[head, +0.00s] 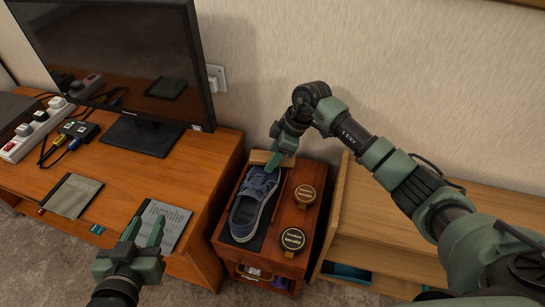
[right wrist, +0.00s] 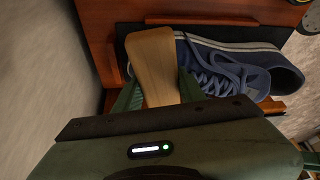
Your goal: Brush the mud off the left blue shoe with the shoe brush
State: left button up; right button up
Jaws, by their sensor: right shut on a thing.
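A blue shoe (head: 246,213) with white sole edging and laces lies on a dark mat on top of a reddish wooden box (head: 224,237). In the right wrist view the shoe (right wrist: 226,62) lies beside the brush. My right gripper (head: 276,160) is at the shoe's far end, shut on the shoe brush (head: 259,157). The pale wooden back of the brush (right wrist: 154,60) shows between the fingers; its bristles are hidden. I cannot tell whether brush and shoe touch. No mud can be made out. My left gripper (head: 143,236) is open and empty, left of the box.
Two round tins, one (head: 305,194) behind the other (head: 292,240), sit on the box's right side. An open drawer (head: 262,275) is at its front. A desk (head: 195,165) with a monitor (head: 120,60), books and a power strip is left; a pale wooden bench (head: 345,225) is right.

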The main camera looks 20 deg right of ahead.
pick_arm(q)
jog(key=shift+s+a+f+g+y+p, duration=0.2)
jog(key=shift+s+a+f+g, duration=0.1)
jog(key=shift+s+f+g, duration=0.45)
jog(key=shift+s+a+f+g+y+p, duration=0.1)
jog(key=shift+s+a+f+g+p, duration=0.15)
jog(key=shift+s+f+g, duration=0.45)
dwell(5.4)
jog(key=shift+w+f+t, duration=0.1)
jog(key=shift+f+t, duration=0.15)
dwell(0.3)
jog(key=shift+s+a+f+g+y+p, duration=0.15)
jog(key=shift+s+a+f+g+p, duration=0.15)
jog(key=shift+s+f+g, duration=0.4)
jog(key=shift+s+a+f+g+y+p, duration=0.15)
jog(key=shift+s+a+f+g, duration=0.3)
jog(key=shift+s+f, duration=0.45)
